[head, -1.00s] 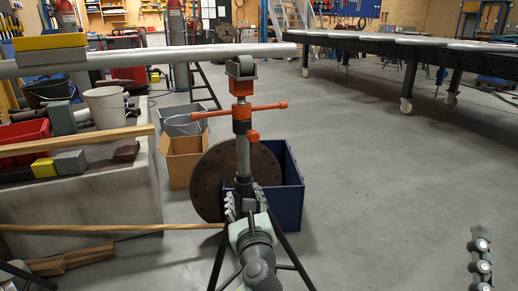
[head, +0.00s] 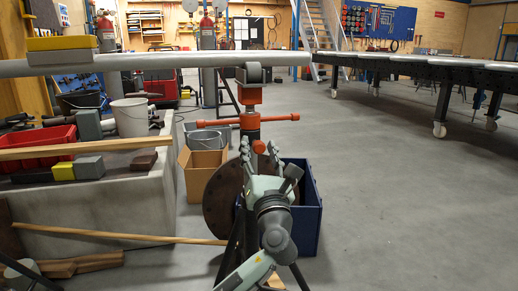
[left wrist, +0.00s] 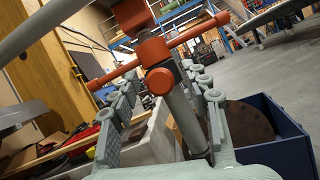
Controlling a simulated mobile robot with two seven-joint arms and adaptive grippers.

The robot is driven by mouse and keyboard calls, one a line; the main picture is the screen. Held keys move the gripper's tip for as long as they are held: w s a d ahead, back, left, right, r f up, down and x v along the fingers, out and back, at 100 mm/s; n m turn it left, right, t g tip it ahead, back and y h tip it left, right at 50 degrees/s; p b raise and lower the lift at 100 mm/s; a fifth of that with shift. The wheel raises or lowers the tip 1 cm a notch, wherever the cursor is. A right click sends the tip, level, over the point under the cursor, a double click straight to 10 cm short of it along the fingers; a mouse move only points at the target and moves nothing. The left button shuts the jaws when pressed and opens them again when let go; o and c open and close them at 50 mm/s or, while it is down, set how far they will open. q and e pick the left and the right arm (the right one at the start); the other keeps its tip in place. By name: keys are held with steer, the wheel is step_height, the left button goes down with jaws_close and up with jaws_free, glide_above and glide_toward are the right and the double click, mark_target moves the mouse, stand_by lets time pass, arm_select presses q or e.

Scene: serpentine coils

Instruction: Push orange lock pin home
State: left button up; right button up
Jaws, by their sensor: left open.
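The orange lock pin (head: 258,147) shows as a round knob on the stand's post, below the orange cross handle (head: 222,122). In the left wrist view its round end (left wrist: 159,81) faces the camera, in front of the grey post (left wrist: 187,120). My left gripper (head: 261,152) is open, with its fingers pointing up at about the pin's height. In the left wrist view its two fingers (left wrist: 163,84) stand left and right of the pin. I see no clear contact, and how far the pin sticks out cannot be told. My right gripper is out of view.
A long grey pipe (head: 150,62) rests on the stand's roller (head: 250,74). A blue crate (head: 308,205) and a brown disc (head: 222,190) stand close behind my left gripper. A loaded bench (head: 120,215) is at the left.

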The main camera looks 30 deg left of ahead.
arm_select(q)
steer(key=shift+w+a+r, duration=0.15)
steer(key=shift+w+a, duration=0.1)
jaws_close()
stand_by(0.3)
